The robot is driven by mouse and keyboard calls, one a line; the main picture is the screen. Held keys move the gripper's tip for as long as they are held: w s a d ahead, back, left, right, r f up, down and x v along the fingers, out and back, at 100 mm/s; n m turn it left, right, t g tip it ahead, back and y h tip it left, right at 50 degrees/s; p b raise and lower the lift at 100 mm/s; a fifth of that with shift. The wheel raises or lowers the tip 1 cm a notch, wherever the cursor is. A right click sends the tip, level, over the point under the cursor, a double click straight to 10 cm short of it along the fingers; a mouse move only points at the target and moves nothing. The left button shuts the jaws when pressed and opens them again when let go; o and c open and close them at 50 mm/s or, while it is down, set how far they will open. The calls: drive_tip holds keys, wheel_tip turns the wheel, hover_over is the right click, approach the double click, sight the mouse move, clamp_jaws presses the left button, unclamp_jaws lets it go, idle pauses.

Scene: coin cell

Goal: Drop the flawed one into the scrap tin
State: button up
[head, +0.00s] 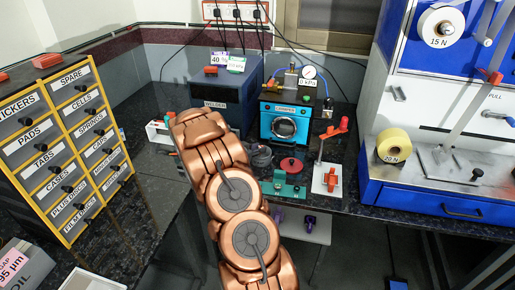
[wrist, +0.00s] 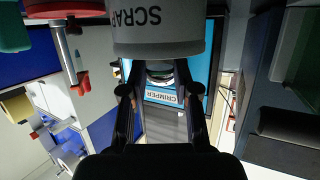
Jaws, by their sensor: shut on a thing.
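My gripper (wrist: 160,68) shows in the wrist view, which is upside down. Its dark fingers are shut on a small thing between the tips. The held thing is hard to make out against the round silvery window of the crimper behind it; its flaw cannot be seen. The grey scrap tin (wrist: 158,38), marked SCRAP, fills the top middle, very close to the fingertips. Its mouth and inside do not show. In the head view my copper-coloured arm covers the middle, and I cannot clearly pick out the fingertips or the tin.
The blue crimper (head: 286,122) stands at the back of the dark worktop, beside a dark blue box (head: 222,100). A red round part (head: 291,166), a green fixture (head: 284,188) and a red-handled stand (head: 327,175) are right of my arm. Labelled drawers (head: 68,140) stand left.

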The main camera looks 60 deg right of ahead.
idle(0.4)
drive_tip(key=o, duration=0.8)
drive_tip(key=shift+r+p, duration=1.85)
drive_tip(key=shift+r, duration=1.1)
